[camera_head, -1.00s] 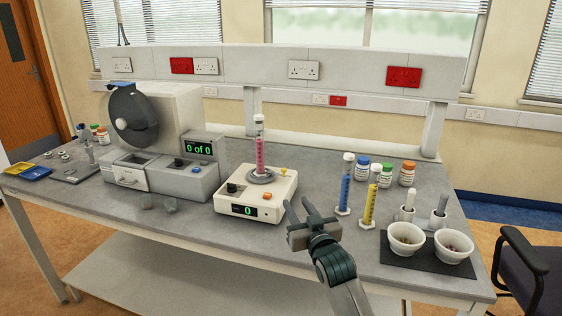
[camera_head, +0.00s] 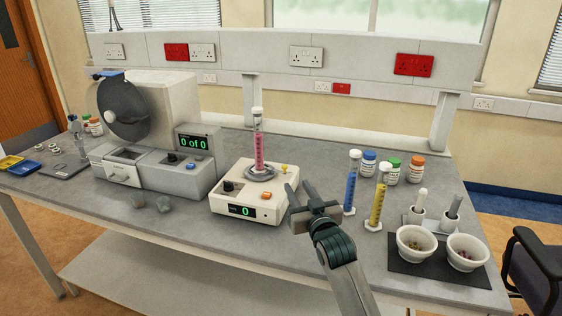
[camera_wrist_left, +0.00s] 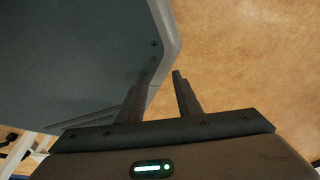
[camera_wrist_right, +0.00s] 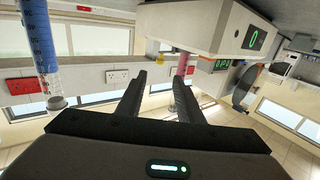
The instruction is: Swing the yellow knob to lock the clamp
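The white device (camera_head: 251,197) stands mid-table with a green "0" display. A cylinder of pink liquid (camera_head: 259,145) stands upright in its round grey clamp (camera_head: 259,173). The small yellow knob (camera_head: 284,168) sits at the device's back right corner; it also shows in the right wrist view (camera_wrist_right: 165,47). My right gripper (camera_head: 299,187) is open and empty, just right of the device; in the right wrist view its fingers (camera_wrist_right: 155,78) point toward the knob, apart from it. My left gripper (camera_wrist_left: 160,76) is open and empty, outside the head view.
Blue (camera_head: 351,184) and yellow (camera_head: 377,198) cylinders stand close right of my right gripper. Several capped bottles (camera_head: 392,170) are behind them. White bowls (camera_head: 414,245) are at right. A grey machine (camera_head: 163,150) stands left. The table front before the device is clear.

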